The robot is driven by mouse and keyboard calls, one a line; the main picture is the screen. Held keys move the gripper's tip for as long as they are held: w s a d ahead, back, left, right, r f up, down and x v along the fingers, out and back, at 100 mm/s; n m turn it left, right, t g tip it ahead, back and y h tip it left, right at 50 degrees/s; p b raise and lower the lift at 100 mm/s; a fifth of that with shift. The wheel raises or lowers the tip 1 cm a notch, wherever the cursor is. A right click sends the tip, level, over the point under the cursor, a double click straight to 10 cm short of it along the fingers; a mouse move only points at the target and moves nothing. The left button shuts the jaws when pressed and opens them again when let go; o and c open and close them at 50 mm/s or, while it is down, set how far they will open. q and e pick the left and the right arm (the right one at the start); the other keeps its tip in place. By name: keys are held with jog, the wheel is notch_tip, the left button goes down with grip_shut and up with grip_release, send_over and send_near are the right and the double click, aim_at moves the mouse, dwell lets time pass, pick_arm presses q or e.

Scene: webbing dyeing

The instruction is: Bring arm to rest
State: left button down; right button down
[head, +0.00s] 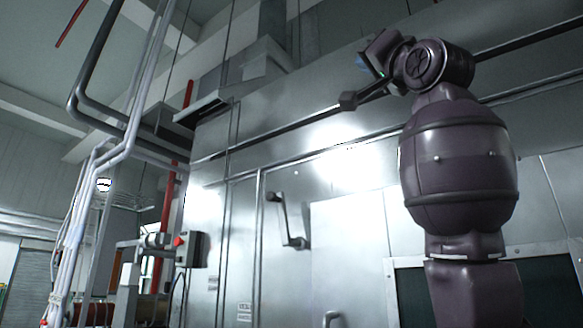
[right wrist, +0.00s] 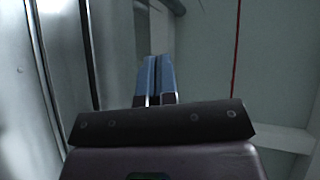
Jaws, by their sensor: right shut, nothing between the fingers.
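My right arm (head: 458,165) rises from the lower right of the head view, raised and bent at the top. My right gripper (right wrist: 154,78) shows in the right wrist view as two bluish fingers lying close together, shut with nothing between them. In the head view its end is near the top of the raised arm, left of the round joint, in front of the metal machine wall; its fingers are hard to make out there. My left gripper and arm are not in view.
A large metal machine housing (head: 345,170) fills the middle, with a crank-like door handle (head: 288,222). A control box (head: 190,248) with a red button stands at its left corner. Grey pipes (head: 130,130) run along the left. Whether the arm clears the housing cannot be told.

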jog(key=w+d+f+n+t+h, duration=0.1)
jog(key=w+d+f+h, duration=0.15)
jog(key=w+f, duration=1)
jog(key=w+d+f+n+g+h, duration=0.15)
jog(key=w+f, duration=0.25)
jog(key=f, duration=1.3)
jog(key=w+d+f+n+h, duration=0.1)
jog(key=w+f+h, duration=0.2)
jog(key=f, duration=1.5)
jog(key=s+d+f+g+h, duration=0.15)
jog(key=s+f, duration=0.25)
jog(key=f, duration=1)
jog(key=s+d+f+g+h, duration=0.15)
jog(key=s+f, duration=0.25)
jog(key=f, duration=0.9)
jog(key=s+d+f+g, duration=0.2)
jog(key=s+f+g, duration=0.15)
jog(key=f, duration=1.05)
jog(key=s+d+f+m+g+h, duration=0.1)
jog(key=s+d+f+g, duration=0.1)
jog(key=s+f, duration=0.9)
jog(key=s+d+f+m+g+h, duration=0.1)
jog(key=s+d+f+g, duration=0.1)
jog(key=s+f, duration=0.8)
jog(key=s+g, duration=0.1)
jog(key=s, duration=0.2)
jog(key=shift+s+f+m, duration=0.3)
jog(key=shift+f+m, duration=0.05)
jog(key=shift+f, duration=0.05)
jog(key=shift+w, duration=0.1)
